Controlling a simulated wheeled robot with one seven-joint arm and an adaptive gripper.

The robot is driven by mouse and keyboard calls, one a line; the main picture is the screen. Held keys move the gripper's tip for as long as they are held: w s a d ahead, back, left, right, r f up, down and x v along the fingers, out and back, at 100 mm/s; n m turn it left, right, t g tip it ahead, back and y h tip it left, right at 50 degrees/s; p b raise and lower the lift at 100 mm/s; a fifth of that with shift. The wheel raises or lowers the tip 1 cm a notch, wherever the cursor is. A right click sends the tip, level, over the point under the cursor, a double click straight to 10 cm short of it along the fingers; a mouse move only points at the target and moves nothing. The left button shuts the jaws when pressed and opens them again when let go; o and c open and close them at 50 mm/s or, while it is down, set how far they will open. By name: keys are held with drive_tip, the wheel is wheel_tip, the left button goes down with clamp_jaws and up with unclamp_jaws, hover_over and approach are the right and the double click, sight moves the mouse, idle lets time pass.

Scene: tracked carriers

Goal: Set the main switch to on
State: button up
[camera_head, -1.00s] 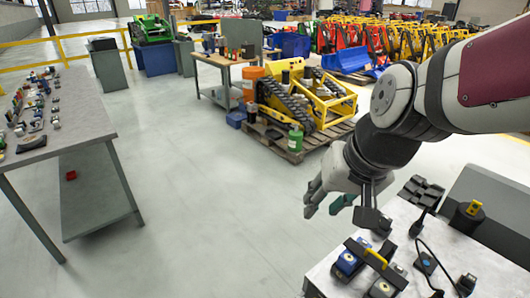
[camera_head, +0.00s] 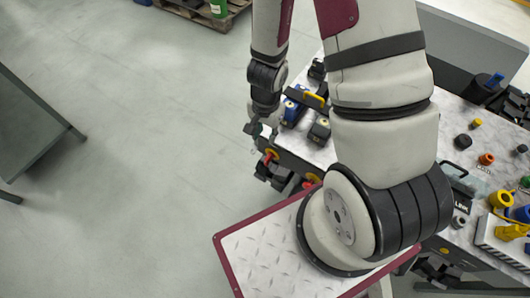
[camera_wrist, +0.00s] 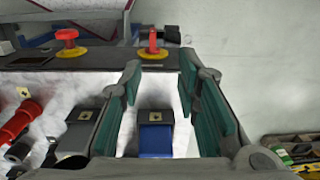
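A red handle on a yellow disc (camera_wrist: 153,50), which looks like the main switch, is on the dark front panel of the carrier. It appears upright in the wrist view, beyond my fingertips. In the head view, a red handle with yellow (camera_head: 270,155) shows just below my gripper (camera_head: 256,129). A red mushroom-shaped button on a yellow disc (camera_wrist: 68,42) is to its left in the wrist view. My gripper (camera_wrist: 160,68) is open, its teal pads apart with nothing gripped. I cannot tell the switch's setting.
A blue block with a grey top (camera_wrist: 155,140) shows between my fingers, apparently below them. A grey block (camera_wrist: 80,130) and a red cylinder (camera_wrist: 18,122) are at left. The carrier top (camera_head: 472,135) holds several small parts. Open floor (camera_head: 130,130) lies at left.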

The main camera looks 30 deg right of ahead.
sight(267, 159)
drive_tip(key=f, duration=0.5)
drive_tip(key=f+p, duration=0.1)
drive_tip(key=f, duration=0.9)
drive_tip(key=shift+s+d+p, duration=0.2)
drive_tip(key=shift+s+p, duration=0.2)
clamp_jaws()
